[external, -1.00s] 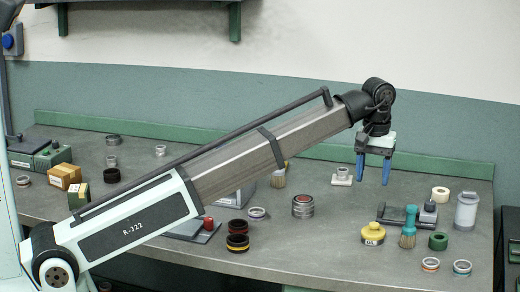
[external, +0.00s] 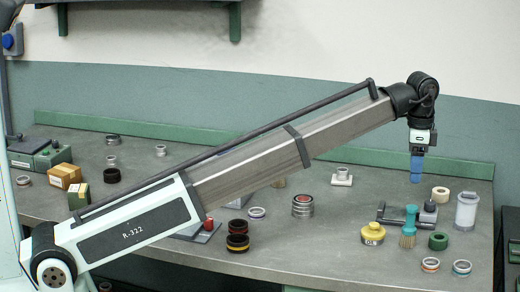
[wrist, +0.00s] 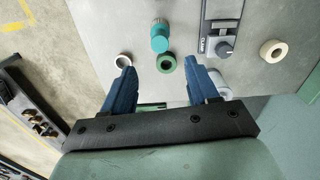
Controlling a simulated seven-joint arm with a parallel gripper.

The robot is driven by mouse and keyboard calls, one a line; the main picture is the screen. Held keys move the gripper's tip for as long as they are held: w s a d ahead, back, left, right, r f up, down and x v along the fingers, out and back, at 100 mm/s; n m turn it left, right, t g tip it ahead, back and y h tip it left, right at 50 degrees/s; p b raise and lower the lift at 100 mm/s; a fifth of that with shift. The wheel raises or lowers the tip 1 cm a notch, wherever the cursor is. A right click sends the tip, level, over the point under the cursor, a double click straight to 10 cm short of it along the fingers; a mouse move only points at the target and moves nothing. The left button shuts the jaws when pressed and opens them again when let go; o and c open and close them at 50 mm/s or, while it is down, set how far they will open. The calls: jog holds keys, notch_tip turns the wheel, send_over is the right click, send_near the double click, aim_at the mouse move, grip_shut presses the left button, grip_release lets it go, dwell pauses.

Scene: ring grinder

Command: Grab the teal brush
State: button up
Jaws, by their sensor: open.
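The teal brush (external: 409,226) stands upright on the bench at the right, teal handle up and tan bristles down. In the wrist view the brush (wrist: 160,40) is seen from above, just beyond the gap between the fingers. My gripper (external: 416,180) hangs pointing down above the bench, higher than the brush and apart from it. Its blue fingers are seen edge-on there. In the wrist view my gripper (wrist: 158,72) is open, with nothing between its fingers.
Two small rings lie near the front edge.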

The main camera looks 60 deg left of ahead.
aim_at(412, 207)
notch_tip(412, 207, down, 14)
jog(key=m, duration=1.2)
jog(key=shift+d+r, duration=0.15)
grip_shut()
dwell(0.7)
